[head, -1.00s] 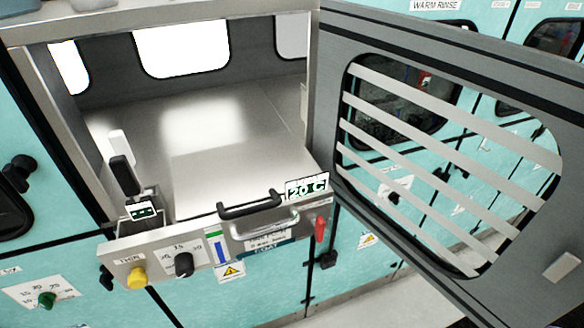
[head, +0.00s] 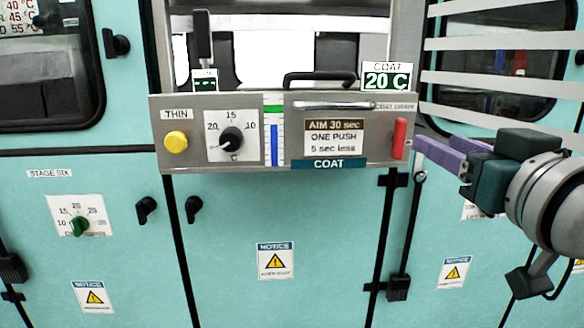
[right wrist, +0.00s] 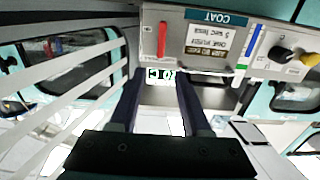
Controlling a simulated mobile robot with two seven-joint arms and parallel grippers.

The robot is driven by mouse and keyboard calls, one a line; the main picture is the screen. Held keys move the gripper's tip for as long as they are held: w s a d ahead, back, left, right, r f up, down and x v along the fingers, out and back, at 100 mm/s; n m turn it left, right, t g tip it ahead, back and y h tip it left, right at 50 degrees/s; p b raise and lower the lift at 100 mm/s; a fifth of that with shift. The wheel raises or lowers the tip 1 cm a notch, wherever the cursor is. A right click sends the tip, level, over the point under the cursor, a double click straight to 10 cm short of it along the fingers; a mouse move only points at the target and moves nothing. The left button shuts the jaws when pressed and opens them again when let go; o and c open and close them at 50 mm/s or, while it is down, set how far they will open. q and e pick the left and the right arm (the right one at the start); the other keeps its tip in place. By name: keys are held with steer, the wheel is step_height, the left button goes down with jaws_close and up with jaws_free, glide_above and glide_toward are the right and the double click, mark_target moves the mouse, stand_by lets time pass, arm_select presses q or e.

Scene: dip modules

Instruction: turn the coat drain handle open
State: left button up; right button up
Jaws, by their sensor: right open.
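The red coat drain handle (head: 400,138) stands upright at the right end of the metal coat panel (head: 360,158), under a "COAT DRAIN" label. It also shows in the right wrist view (right wrist: 162,40), where the panel text is upside down. My right gripper (head: 420,146) comes in from the right, with its purple fingers pointing left at the handle. In the right wrist view its two fingers (right wrist: 160,74) are apart with nothing held between them, and the handle is beyond the tips. In the head view the fingertips are close beside the handle; contact cannot be told. My left gripper is not in view.
A black bar handle (head: 318,77) and a metal bar (head: 335,105) are on the panel. A yellow button (head: 176,141) and a black dial (head: 231,140) are at its left. The slatted open door (head: 500,43) is above my right arm. Space below the panel is clear.

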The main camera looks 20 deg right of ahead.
mark_target(404, 125)
steer(key=x, duration=1)
jaws_close()
stand_by(0.5)
